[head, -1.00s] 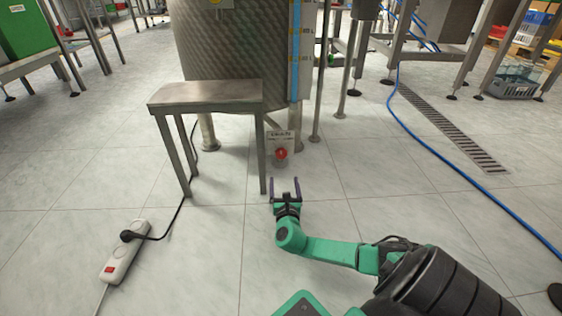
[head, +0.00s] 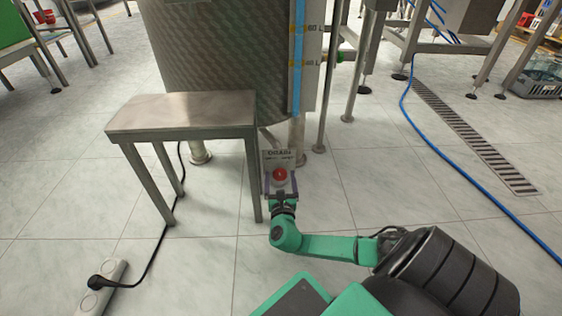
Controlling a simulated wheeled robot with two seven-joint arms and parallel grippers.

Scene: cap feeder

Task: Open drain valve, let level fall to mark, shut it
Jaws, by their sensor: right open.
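The red drain valve knob (head: 280,174) sits below a small plate marked as the drain (head: 278,156), low at the foot of the large steel tank (head: 225,60). My right gripper (head: 281,188) is open, with its fingers on either side of the knob's lower part in the picture; I cannot tell if they touch it. The level gauge (head: 297,60) is a blue vertical strip on the tank's front, with yellow marks and litre labels. Blue reaches up to the top edge of the picture. My left gripper is not in view.
A steel bench (head: 185,112) stands close left of the valve, its leg near my right gripper. A power strip (head: 103,285) with a black cable lies at lower left. A blue hose (head: 440,155) and a floor drain grate (head: 475,140) run along the right.

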